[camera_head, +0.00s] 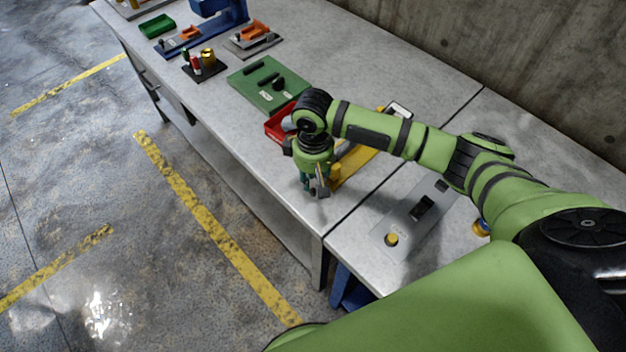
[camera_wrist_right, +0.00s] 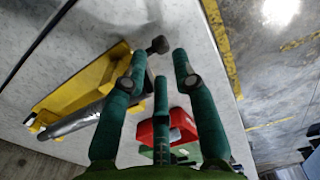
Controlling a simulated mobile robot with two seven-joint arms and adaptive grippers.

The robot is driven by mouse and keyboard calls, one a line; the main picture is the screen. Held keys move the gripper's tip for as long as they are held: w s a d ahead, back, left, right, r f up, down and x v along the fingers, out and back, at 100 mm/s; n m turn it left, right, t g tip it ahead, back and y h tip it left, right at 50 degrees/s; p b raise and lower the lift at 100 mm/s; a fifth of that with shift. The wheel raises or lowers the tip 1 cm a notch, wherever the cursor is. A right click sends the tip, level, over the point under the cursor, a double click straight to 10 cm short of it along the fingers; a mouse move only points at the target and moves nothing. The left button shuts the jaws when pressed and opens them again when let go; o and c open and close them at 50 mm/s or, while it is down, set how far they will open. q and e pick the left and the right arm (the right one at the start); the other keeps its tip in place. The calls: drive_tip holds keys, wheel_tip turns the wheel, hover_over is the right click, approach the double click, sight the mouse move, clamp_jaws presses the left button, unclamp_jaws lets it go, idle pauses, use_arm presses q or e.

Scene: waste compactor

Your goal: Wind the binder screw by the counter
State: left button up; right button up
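A yellow frame (camera_head: 360,168) lies on the grey bench, partly hidden behind my right arm. In the right wrist view the yellow frame (camera_wrist_right: 82,88) carries a grey cylinder (camera_wrist_right: 75,121), and a dark round knob (camera_wrist_right: 159,45) shows at its end. I cannot tell for sure that this is the binder screw. A small dark-and-white framed piece (camera_head: 399,111), perhaps the counter, shows at the far end. My right gripper (camera_head: 318,188) points down by the frame's near end. Its fingers (camera_wrist_right: 161,66) are spread, with the knob just beyond their tips; contact is unclear. My left gripper is out of view.
A red tray (camera_head: 275,128) lies beside the gripper, and a green board (camera_head: 246,77) beyond it. A grey plate (camera_head: 412,222) with a black switch and yellow knob lies to the right. The bench's front edge is close to the gripper.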

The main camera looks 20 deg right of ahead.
sight(312, 189)
drive_tip(key=shift+w+f+p, duration=0.1)
drive_tip(key=shift+f+p, duration=0.25)
drive_tip(key=shift+f, duration=1.8)
clamp_jaws()
drive_tip(key=shift+s+r+t+y+p, duration=0.1)
drive_tip(key=shift+s+t+y+p, duration=0.15)
drive_tip(key=shift+t+p, duration=0.55)
drive_tip(key=shift+w+f+t+p, duration=0.1)
drive_tip(key=shift+f+t+p, duration=0.1)
drive_tip(key=shift+t+p, duration=0.15)
drive_tip(key=shift+w+f+t+y, duration=0.15)
drive_tip(key=shift+f+t+y, duration=0.05)
drive_tip(key=shift+t+y, duration=0.2)
drive_tip(key=shift+w+a+f+t+y, duration=0.15)
drive_tip(key=shift+w+t+y, duration=0.1)
drive_tip(key=shift+t, duration=0.5)
drive_tip(key=shift+w+t, duration=0.1)
drive_tip(key=shift+t, duration=0.3)
